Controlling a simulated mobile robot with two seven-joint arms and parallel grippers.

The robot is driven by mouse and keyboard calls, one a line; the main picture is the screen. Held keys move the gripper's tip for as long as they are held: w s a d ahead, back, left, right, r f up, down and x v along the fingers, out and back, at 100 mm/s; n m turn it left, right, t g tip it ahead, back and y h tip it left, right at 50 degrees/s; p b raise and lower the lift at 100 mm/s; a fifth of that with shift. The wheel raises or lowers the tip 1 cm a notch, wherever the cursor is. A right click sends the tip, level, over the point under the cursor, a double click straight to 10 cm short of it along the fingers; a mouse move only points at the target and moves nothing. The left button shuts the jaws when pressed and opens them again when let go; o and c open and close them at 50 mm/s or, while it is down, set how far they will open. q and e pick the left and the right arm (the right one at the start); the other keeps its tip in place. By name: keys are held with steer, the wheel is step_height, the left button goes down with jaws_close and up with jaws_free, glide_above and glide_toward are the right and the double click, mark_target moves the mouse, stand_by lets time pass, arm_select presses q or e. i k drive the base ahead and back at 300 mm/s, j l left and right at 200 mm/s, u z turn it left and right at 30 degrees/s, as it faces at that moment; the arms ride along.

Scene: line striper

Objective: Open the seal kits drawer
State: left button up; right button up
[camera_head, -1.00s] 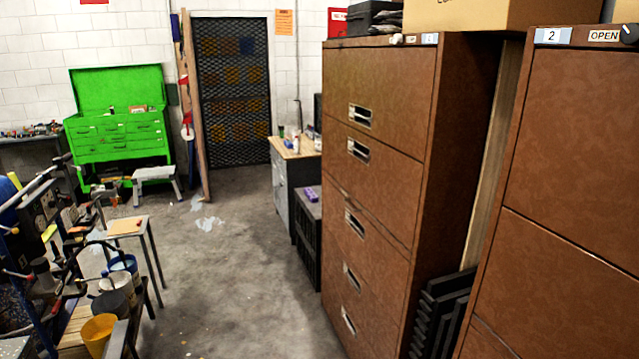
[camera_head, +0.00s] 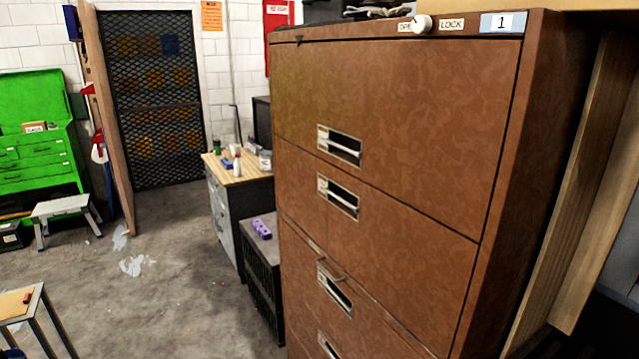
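No drawer in view carries a readable seal kits label, so I cannot tell which one it is. A tall brown filing cabinet (camera_head: 410,110) stands close on the right, its stacked drawers shut. Its upper drawer has a recessed metal handle (camera_head: 340,146). The drawer below has a similar handle (camera_head: 338,197), and more handles show lower down. A white knob (camera_head: 421,24) sits between OPEN and LOCK labels on the top edge, beside a "1" tag (camera_head: 503,22). The cabinet's lowest part is cut off. Neither of my grippers is in view.
A green tool chest (camera_head: 38,160) stands at the far left, with a small step stool (camera_head: 62,208) before it. A wood-topped workbench (camera_head: 238,168) and a black crate (camera_head: 262,275) stand left of the cabinet. The concrete floor (camera_head: 165,300) between is mostly clear.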

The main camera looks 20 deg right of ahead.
mark_target(421, 269)
steer(key=i+j+z, duration=0.3)
steer(key=i+z, duration=0.15)
steer(key=i+j+z, duration=0.6)
steer(key=z, duration=0.15)
steer(key=i+j+z, duration=0.1)
steer(key=j+z, duration=0.25)
steer(key=i+j+z, duration=0.1)
steer(key=j+z, duration=0.25)
steer(key=j, duration=0.1)
